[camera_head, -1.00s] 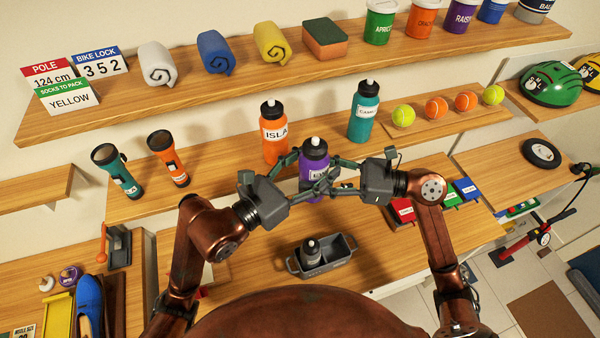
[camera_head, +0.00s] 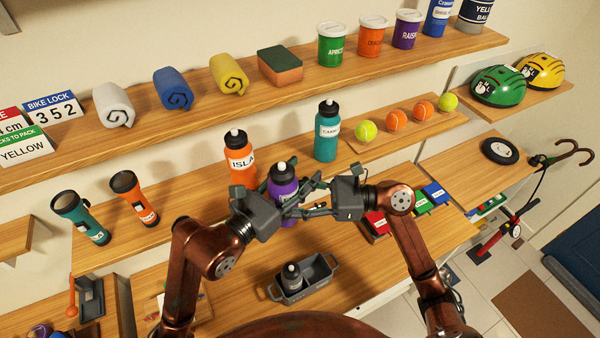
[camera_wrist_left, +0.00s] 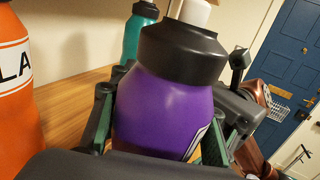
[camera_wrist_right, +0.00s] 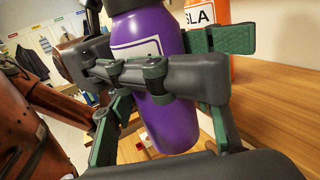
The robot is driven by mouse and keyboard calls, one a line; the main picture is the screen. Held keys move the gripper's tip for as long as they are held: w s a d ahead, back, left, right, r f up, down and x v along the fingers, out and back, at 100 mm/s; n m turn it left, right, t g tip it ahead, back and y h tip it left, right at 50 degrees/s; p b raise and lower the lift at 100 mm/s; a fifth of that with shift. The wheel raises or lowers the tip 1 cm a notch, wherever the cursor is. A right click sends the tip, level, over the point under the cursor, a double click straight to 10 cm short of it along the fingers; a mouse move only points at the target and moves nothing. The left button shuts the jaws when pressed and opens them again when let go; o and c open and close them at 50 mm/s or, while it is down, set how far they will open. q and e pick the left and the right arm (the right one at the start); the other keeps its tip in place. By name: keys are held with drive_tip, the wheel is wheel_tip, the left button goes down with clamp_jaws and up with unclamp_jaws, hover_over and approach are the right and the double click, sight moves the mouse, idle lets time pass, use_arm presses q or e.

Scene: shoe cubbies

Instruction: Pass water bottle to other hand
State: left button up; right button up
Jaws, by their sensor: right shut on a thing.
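The purple water bottle (camera_head: 283,183) with a black cap and white spout stands upright between my two grippers, in front of the lower shelf. My right gripper (camera_head: 305,197) is shut on it from the right. My left gripper (camera_head: 285,205) reaches it from the left. In the left wrist view its fingers lie on both sides of the bottle (camera_wrist_left: 165,110), but I cannot tell whether they press on it. The right wrist view shows the bottle's lower body (camera_wrist_right: 170,115) among crossing finger links. Its label is partly hidden.
An orange ISLA bottle (camera_head: 240,160) and a teal bottle (camera_head: 326,140) stand on the shelf close behind. Balls (camera_head: 397,120) sit to the right, flashlights (camera_head: 133,198) to the left. A grey caddy (camera_head: 318,270) holding a bottle (camera_head: 292,278) is below on the desk.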

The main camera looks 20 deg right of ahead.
use_arm(q)
drive_tip(key=shift+s, duration=0.1)
clamp_jaws()
use_arm(e)
drive_tip(key=shift+w, duration=0.1)
drive_tip(key=shift+d, duration=0.1)
drive_tip(key=shift+w, duration=0.1)
drive_tip(key=o, duration=1.7)
drive_tip(key=shift+o, duration=0.2)
